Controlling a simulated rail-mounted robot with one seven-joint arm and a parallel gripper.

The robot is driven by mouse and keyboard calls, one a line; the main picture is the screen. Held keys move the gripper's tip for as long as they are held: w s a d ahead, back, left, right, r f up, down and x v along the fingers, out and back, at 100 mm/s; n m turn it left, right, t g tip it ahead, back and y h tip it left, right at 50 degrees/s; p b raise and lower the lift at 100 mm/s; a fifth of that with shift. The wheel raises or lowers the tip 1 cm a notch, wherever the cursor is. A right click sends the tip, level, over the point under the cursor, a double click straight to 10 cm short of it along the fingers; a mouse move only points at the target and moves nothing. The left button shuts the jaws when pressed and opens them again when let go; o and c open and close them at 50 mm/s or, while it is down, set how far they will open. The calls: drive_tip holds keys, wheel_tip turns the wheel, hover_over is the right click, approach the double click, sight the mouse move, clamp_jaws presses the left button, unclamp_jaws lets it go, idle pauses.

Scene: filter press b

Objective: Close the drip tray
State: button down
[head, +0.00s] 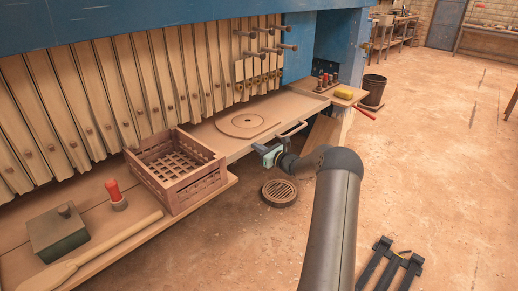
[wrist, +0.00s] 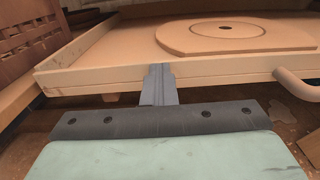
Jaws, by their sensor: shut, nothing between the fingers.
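The drip tray (head: 287,107) is a shallow beige tray below the row of filter plates, and it sticks out toward the front. A flat round disc (head: 247,125) lies in it, and a bar handle (head: 292,129) is on its front wall. My gripper (head: 262,148) is shut and empty at the tray's front, left of the handle. In the wrist view the shut fingers (wrist: 158,78) meet the front wall (wrist: 100,86) of the tray near its left corner; contact looks likely but is not certain. The handle also shows at the right edge (wrist: 297,85). The tray's back is hidden under the plates.
A brown slatted crate (head: 178,182) stands on a ledge left of the tray. A green box (head: 62,233), a red-topped item (head: 115,196) and a wooden paddle (head: 105,252) lie further left. A round floor drain (head: 279,192) is below. The floor on the right is mostly open.

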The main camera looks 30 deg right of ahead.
drive_tip(key=shift+w+a+r, duration=0.2)
drive_tip(key=shift+w+r, duration=0.05)
drive_tip(key=shift+r, duration=0.1)
drive_tip(key=v, duration=1.4)
drive_tip(key=shift+s+d+f+p, duration=0.2)
drive_tip(key=shift+s+f+p, duration=0.05)
drive_tip(key=shift+f+p, duration=0.05)
